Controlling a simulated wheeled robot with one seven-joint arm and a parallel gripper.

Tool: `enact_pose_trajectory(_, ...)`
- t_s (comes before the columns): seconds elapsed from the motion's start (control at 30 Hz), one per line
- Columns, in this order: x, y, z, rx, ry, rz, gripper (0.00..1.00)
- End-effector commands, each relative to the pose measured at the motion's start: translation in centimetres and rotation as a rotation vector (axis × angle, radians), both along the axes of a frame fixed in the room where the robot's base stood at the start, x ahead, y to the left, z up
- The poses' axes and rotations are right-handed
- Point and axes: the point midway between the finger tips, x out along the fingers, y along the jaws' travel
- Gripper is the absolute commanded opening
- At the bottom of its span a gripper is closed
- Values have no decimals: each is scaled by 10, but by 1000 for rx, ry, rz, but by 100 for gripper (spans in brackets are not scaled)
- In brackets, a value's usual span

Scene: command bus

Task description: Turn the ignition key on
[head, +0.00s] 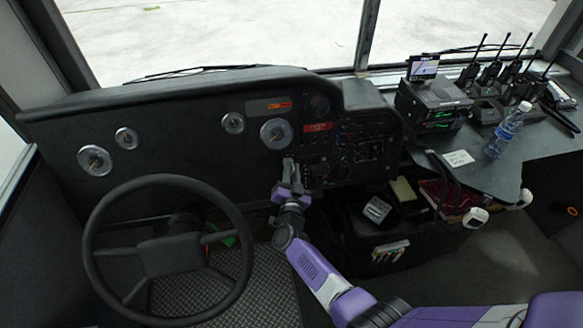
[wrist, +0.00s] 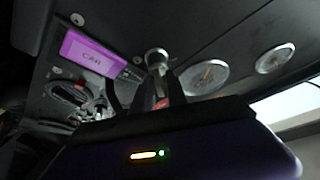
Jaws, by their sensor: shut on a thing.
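My gripper (head: 289,166) reaches up to the dashboard, right of the steering wheel and below the large round gauge. In the wrist view, my gripper's fingers (wrist: 158,80) meet at a round metal ignition switch (wrist: 157,57) on the dark panel and are shut on the ignition key there. The key itself is mostly hidden between the fingers, so its turn angle cannot be told. A small red patch shows between the fingers. In the head view, the key is hidden by my gripper.
The steering wheel (head: 170,250) stands left of my arm. Gauges (head: 276,133) and a switch panel (head: 350,150) surround the spot. A purple label (wrist: 93,52) is on the panel. Radios (head: 437,100) and a water bottle (head: 508,130) stand on the right shelf.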

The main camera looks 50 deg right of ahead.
Motion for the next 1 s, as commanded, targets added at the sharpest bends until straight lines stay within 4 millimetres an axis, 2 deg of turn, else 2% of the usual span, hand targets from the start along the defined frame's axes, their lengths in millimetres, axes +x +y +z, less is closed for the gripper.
enact_pose_trajectory(0.73, -1, 0, -2, 69, -44, -29, 0)
enact_pose_trajectory(0.77, -1, 0, -2, 69, -44, -29, 22)
enact_pose_trajectory(0.8, -1, 0, -2, 69, -44, -29, 29)
enact_pose_trajectory(1.0, 0, 0, -1, 68, -45, -29, 29)
